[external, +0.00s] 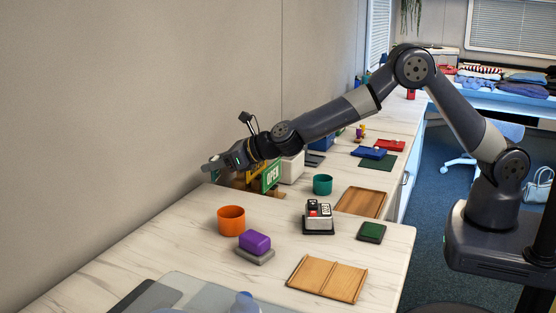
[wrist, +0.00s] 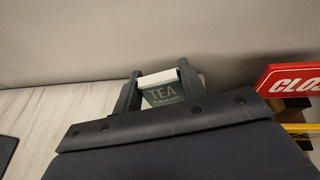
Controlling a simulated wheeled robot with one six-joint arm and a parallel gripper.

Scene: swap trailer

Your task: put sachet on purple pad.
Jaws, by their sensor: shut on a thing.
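My gripper (external: 213,164) is shut on the tea sachet (wrist: 163,94), which stands between the two fingers in the wrist view with its white top edge and the word TEA showing. In the external view my gripper is near the wall at the back left, above the counter, and the sachet is too small to make out there. A purple block (external: 255,242) on a grey base sits on the counter, lower and to the right of my gripper; it is the only purple thing that could be the pad. Nothing lies on its top.
An orange cup (external: 231,219) stands just behind the purple block. An OPEN sign (external: 271,177) stands beneath my forearm, and a teal cup (external: 322,184) is right of it. A stamp-like device (external: 319,217) and a wooden tray (external: 327,278) are farther right.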

